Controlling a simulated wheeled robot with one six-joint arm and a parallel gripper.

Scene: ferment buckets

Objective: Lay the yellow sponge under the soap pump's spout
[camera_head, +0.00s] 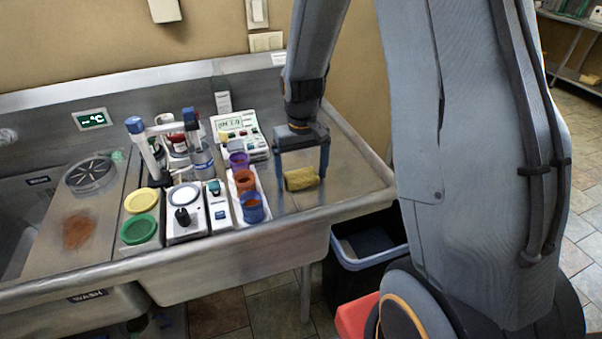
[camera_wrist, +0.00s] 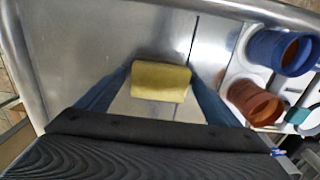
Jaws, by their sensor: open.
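The yellow sponge (camera_head: 301,179) is a small block on the bare steel at the right end of the sink counter. In the wrist view the sponge (camera_wrist: 160,82) lies between the two blue fingers. My gripper (camera_head: 303,183) is open and points down, with one finger on each side of the sponge. I cannot tell whether either finger touches it. I cannot make out a soap pump for certain; a clear bottle (camera_head: 203,163) with a blue top stands at the back of the counter.
A white tray (camera_head: 264,212) with purple, orange and blue cups stands left of my gripper. A dark bin (camera_head: 367,247) stands below the counter's right end.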

